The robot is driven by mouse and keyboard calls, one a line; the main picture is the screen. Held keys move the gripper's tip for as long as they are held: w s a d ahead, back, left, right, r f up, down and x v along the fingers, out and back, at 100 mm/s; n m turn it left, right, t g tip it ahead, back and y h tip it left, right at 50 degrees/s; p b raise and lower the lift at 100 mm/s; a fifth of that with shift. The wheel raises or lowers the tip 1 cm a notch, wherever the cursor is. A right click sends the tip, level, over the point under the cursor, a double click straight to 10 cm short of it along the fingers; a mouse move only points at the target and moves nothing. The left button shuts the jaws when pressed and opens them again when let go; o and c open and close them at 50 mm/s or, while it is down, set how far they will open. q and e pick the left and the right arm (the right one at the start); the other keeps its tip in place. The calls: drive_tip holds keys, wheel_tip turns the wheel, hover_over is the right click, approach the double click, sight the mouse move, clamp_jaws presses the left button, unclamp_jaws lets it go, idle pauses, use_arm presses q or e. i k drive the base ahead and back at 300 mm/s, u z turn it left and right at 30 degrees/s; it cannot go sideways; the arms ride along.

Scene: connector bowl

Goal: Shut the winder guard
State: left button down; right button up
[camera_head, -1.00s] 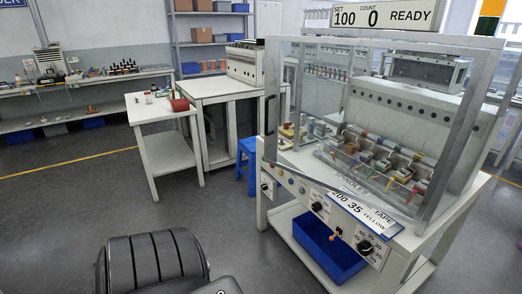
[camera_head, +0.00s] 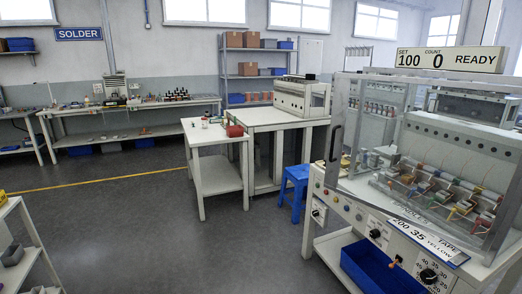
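The winder guard (camera_head: 337,142) is a clear panel in a grey frame on the winding machine at the right. A dark handle shows on its left upright. The guard covers the left and front of the spindle area, and I cannot tell how far it stands open. Behind it, a row of spindles with coloured parts (camera_head: 440,190) is visible through the panel. The machine's display (camera_head: 450,60) reads SET 100, COUNT 0, READY. The machine's right side is cut off by the frame. Neither of my grippers is in view.
A blue bin (camera_head: 380,268) sits under the machine. A blue stool (camera_head: 294,190) stands left of it, by a white table (camera_head: 216,140) with a red item. A shelf unit (camera_head: 20,245) is at the lower left. The floor between is clear.

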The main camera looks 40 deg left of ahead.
sight(341, 86)
drive_tip(key=u, duration=0.7)
drive_tip(key=i, duration=0.95)
drive_tip(key=z, duration=0.65)
drive_tip(key=i, duration=0.45)
drive_tip(key=z, duration=0.5)
